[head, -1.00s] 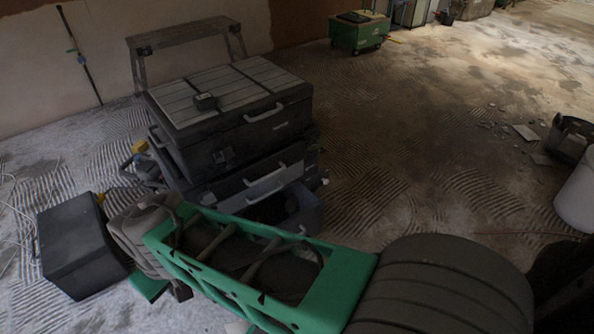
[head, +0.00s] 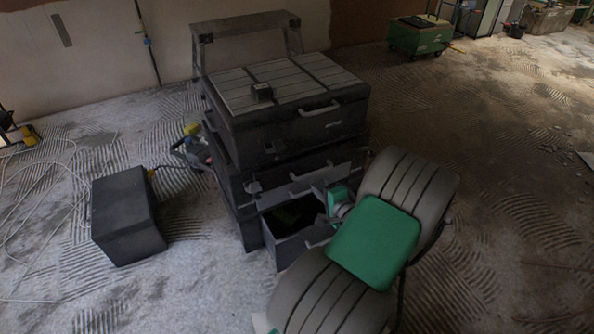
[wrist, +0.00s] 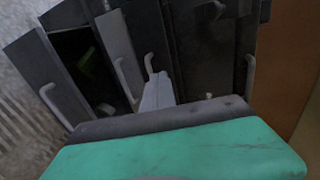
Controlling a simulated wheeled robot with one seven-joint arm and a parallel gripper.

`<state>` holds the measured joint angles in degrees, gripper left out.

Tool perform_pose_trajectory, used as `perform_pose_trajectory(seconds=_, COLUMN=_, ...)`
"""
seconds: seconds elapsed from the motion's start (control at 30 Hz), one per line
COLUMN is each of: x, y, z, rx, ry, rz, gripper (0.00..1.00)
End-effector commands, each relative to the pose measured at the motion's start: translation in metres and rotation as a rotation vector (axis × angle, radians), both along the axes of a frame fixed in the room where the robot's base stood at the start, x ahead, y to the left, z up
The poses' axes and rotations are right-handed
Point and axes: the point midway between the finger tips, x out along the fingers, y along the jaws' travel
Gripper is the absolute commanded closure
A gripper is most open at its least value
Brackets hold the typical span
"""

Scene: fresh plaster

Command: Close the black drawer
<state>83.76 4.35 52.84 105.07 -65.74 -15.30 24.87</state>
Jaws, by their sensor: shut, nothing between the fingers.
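The black drawer (head: 283,250) is the lowest one in the dark tool chest (head: 240,135). It stands pulled out and its dark inside shows, with something faint greenish in it. In the wrist view the open drawer (wrist: 58,90) is at the left, turned sideways, with a pale handle on its front. My gripper (head: 338,197) is at the chest's front, above and right of the open drawer in the head view. In the wrist view my gripper (wrist: 158,90) is shut and empty, its tip close to a pale handle of a higher drawer. I cannot tell if they touch.
A black box (head: 125,215) stands on the floor left of the chest, with loose cables beyond it. A small dark item (head: 262,92) lies on the chest's top. A step bench (head: 245,27) stands behind. The floor at the right is mostly clear.

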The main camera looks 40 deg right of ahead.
Motion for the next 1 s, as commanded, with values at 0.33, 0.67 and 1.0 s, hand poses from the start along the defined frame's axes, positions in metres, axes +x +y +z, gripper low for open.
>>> perform_pose_trajectory(seconds=0.33, x=0.063, y=-0.015, z=-0.024, rx=-0.005, ry=0.003, rz=0.012, gripper=1.00)
perform_pose_trajectory(seconds=0.67, x=0.119, y=-0.032, z=-0.031, rx=-0.006, ry=0.004, rz=0.009, gripper=1.00)
perform_pose_trajectory(seconds=1.0, x=0.127, y=-0.035, z=-0.028, rx=-0.003, ry=0.004, rz=0.007, gripper=1.00)
